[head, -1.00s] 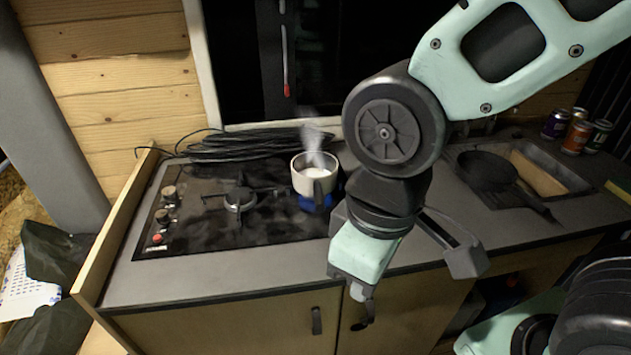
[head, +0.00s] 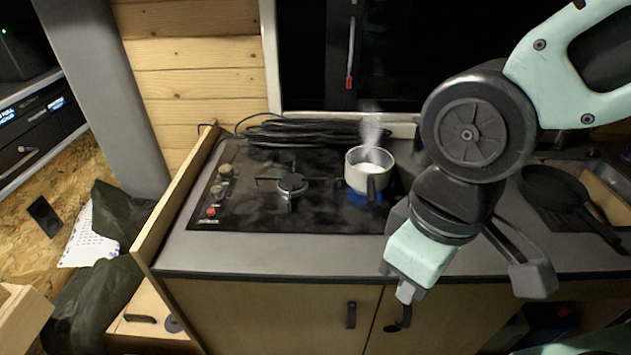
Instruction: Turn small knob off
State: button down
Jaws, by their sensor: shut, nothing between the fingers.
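The black gas hob (head: 245,215) is set in the grey counter and has several knobs in a column on its left side. Two dark knobs with pale tops, the rear knob (head: 226,170) and the middle knob (head: 217,190), stand behind a small red button (head: 211,212). I cannot read their settings. A steaming pot (head: 369,167) with white contents sits on the right burner, where blue flame (head: 358,199) shows beneath it. My gripper (head: 404,292) is shut and empty, pointing down in front of the counter, to the right of the knobs and well away from them.
A coil of black cable (head: 305,130) lies behind the hob. A wooden side panel (head: 180,205) rises left of the knobs. A dark pan (head: 556,187) lies on the right. The left burner (head: 291,184) is bare, with open room above it.

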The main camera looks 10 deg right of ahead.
aim_at(217, 192)
jog(key=i+u, duration=0.2)
jog(key=u, duration=0.7)
